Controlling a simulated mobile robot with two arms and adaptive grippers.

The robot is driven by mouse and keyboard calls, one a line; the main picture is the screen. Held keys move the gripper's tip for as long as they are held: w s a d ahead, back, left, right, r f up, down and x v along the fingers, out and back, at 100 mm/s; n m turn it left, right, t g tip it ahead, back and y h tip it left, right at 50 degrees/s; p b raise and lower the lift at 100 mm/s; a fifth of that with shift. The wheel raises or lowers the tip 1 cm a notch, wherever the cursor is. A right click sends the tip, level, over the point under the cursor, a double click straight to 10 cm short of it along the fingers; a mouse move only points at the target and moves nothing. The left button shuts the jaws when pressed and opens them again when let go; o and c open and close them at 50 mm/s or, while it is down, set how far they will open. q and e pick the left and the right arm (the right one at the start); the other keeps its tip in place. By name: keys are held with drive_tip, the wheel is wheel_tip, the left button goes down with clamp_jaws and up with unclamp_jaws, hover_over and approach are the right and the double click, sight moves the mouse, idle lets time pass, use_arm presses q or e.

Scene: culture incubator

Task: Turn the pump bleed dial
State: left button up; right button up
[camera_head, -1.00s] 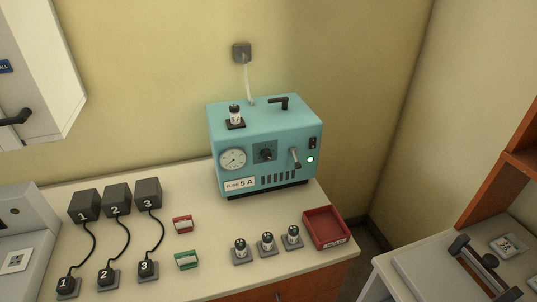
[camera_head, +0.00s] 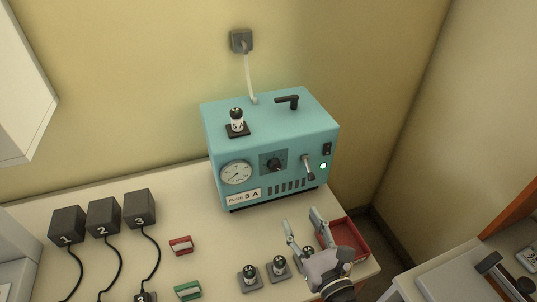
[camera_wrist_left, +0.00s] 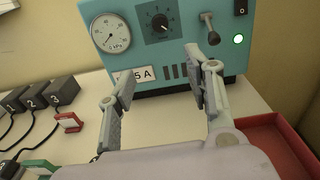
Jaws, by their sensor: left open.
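The pump is a teal box (camera_head: 230,135) on the bench against the wall. Its bleed dial (camera_head: 274,164) is a black knob on a dark square plate with scale marks, between a round gauge (camera_head: 236,173) and a grey lever (camera_head: 308,168). In the left wrist view the dial (camera_wrist_left: 163,22) is at the top, beyond my fingers. My left gripper (camera_head: 301,220) is open and empty, below and in front of the pump, apart from the dial. In the left wrist view its two fingers (camera_wrist_left: 168,80) are spread towards the pump front. My right gripper is not in view.
A red tray (camera_head: 352,236) lies beside my left gripper. Small fuse-like parts on square bases (camera_head: 249,277) stand at the bench front. Numbered black boxes (camera_head: 103,217) with cables are at left, with a red block (camera_head: 181,245) and a green block (camera_head: 187,290).

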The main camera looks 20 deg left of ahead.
use_arm(q)
drive_tip(key=p, duration=0.2)
approach(276, 168)
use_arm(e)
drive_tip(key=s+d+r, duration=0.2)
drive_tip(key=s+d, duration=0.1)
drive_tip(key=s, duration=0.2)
use_arm(q)
drive_tip(key=p+x, duration=0.2)
drive_tip(key=x, duration=0.3)
drive_tip(key=shift+w+a, duration=0.1)
drive_tip(key=shift+x, duration=1.15)
drive_tip(key=shift+w+a+f, duration=0.1)
drive_tip(key=shift+w+a, duration=0.15)
drive_tip(key=shift+w, duration=0.2)
drive_tip(key=c, duration=0.6)
clamp_jaws()
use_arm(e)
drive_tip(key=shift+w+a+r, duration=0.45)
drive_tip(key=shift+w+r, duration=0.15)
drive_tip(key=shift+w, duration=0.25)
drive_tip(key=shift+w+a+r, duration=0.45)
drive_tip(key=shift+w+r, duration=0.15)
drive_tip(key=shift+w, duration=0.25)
